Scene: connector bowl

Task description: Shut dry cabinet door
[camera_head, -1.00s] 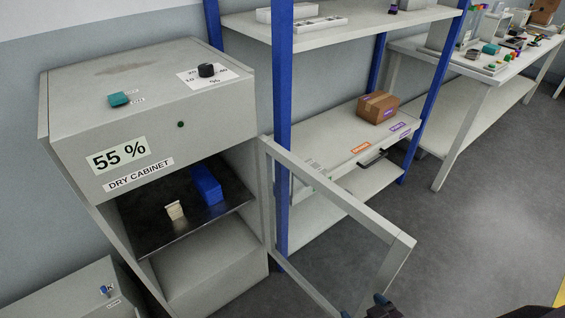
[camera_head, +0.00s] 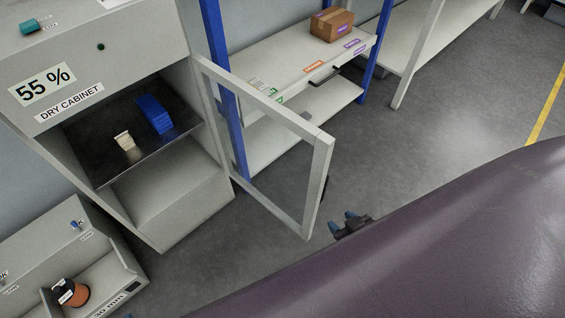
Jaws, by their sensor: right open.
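The dry cabinet (camera_head: 150,60) stands at the left, with a "55 %" display and a label on its front. Its framed door (camera_head: 318,185) is hinged on the right side and stands wide open, swung out to the right. Inside, a blue block (camera_head: 155,114) and a small cream-coloured part (camera_head: 124,141) sit on the dark shelf. My right gripper (camera_head: 343,224) is open and empty, just right of the door's lower free corner; I cannot tell if it touches the door. My purple-grey arm fills the lower right. My left gripper is not in view.
A blue-posted rack (camera_head: 228,100) with a cardboard box (camera_head: 331,25) stands behind the door. A white bench (camera_head: 405,80) is farther right. A low unit with an orange spool (camera_head: 73,293) stands at the lower left. Grey floor (camera_head: 440,110) is clear at the right.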

